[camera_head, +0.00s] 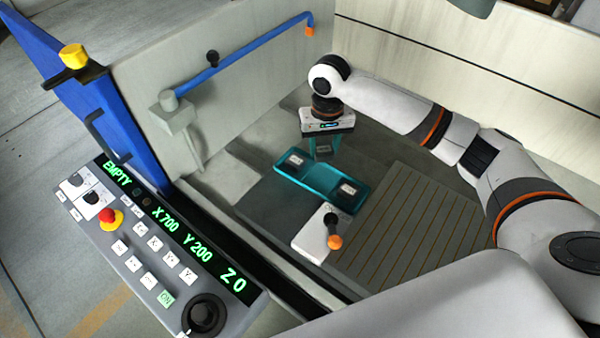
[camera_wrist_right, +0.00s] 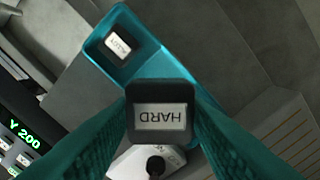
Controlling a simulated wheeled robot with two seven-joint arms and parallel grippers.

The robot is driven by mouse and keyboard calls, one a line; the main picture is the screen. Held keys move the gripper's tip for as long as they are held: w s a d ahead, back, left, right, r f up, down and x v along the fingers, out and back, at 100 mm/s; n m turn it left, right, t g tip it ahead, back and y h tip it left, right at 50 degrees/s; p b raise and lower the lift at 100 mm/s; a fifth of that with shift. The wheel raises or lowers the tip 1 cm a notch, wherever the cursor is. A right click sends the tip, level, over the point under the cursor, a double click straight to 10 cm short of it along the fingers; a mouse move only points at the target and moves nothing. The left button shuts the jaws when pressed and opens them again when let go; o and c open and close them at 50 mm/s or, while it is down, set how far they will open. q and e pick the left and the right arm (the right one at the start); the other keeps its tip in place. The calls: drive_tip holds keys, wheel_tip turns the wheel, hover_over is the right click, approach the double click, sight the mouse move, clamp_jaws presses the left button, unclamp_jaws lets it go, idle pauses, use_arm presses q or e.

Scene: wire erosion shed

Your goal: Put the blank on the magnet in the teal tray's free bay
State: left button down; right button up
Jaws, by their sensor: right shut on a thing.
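My right gripper (camera_head: 323,152) is over the middle of the teal tray (camera_head: 320,184), its teal fingers pointing down. It is shut on a dark blank with a white label reading HARD (camera_wrist_right: 161,115), seen between the fingers in the wrist view. One dark labelled block (camera_head: 294,162) sits in the tray's left end; it also shows in the wrist view (camera_wrist_right: 118,44). Another (camera_head: 346,190) sits in the right end. The white magnet block (camera_head: 311,236) has a lever with an orange knob and no blank on it. Whether the held blank touches the tray is hidden. My left gripper is out of view.
A slatted plate (camera_head: 420,225) lies right of the tray. A control panel (camera_head: 150,245) with green readouts, one reading EMPTY, stands at the left, beside a blue door (camera_head: 75,80). A blue pipe (camera_head: 245,55) runs along the back wall. Grey floor is bare behind the tray.

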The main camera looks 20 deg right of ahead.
sight(321, 179)
wheel_tip(321, 179, down, 9)
drive_tip(key=shift+f+p, duration=0.2)
drive_tip(key=shift+p, duration=0.35)
drive_tip(key=o, duration=1.2)
drive_tip(key=shift+f, duration=0.15)
wheel_tip(321, 179, up, 12)
drive_tip(key=shift+r+b, duration=0.15)
drive_tip(key=shift+b, duration=0.4)
drive_tip(key=shift+s, duration=0.1)
